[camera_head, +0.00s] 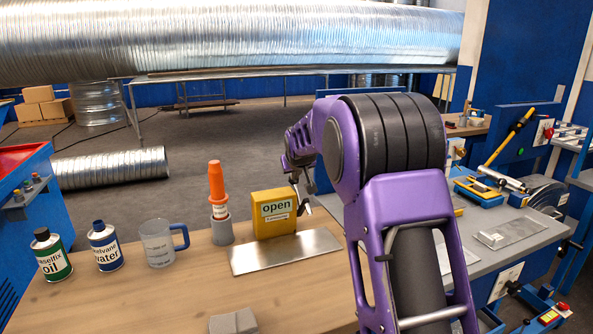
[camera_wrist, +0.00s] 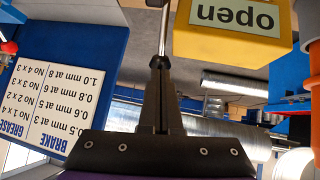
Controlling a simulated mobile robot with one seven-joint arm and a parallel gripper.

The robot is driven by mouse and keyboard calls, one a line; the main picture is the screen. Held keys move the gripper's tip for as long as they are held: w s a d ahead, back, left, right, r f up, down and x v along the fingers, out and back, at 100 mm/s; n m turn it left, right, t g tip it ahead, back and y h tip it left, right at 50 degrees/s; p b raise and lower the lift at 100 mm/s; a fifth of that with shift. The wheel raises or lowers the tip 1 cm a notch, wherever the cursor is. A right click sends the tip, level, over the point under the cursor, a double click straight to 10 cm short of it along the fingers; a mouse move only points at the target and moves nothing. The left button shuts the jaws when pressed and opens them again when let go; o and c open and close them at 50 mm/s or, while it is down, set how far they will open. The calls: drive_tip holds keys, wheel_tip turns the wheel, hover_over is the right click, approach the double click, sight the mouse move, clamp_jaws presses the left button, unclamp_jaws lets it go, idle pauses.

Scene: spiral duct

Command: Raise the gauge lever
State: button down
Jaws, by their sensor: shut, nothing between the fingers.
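The gauge is a yellow box (camera_head: 273,213) with an "open" label, standing on the wooden bench behind a metal plate. In the wrist view the yellow box (camera_wrist: 225,38) is upside down at the top right. A thin metal lever (camera_wrist: 165,25) runs beside the box, with a dark end at my fingertips. My gripper (camera_wrist: 160,64) is shut with nothing between its fingers, right at that lever end; I cannot tell whether they touch. In the head view my gripper (camera_head: 298,180) is small, just right of the box, partly hidden by my purple arm.
A metal plate (camera_head: 287,251) lies before the box. An orange-and-grey stack (camera_head: 219,205), a mug (camera_head: 158,243), a blue can (camera_head: 105,246) and a green can (camera_head: 51,255) stand left. A grey block (camera_head: 233,322) sits in front. A blue board (camera_wrist: 60,85) shows in the wrist view.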

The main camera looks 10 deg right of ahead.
drive_tip(key=shift+w+f, duration=0.3)
drive_tip(key=shift+w, duration=0.05)
drive_tip(key=shift+w+a+f, duration=0.15)
drive_tip(key=shift+w+a, duration=0.05)
drive_tip(key=shift+w, duration=0.8)
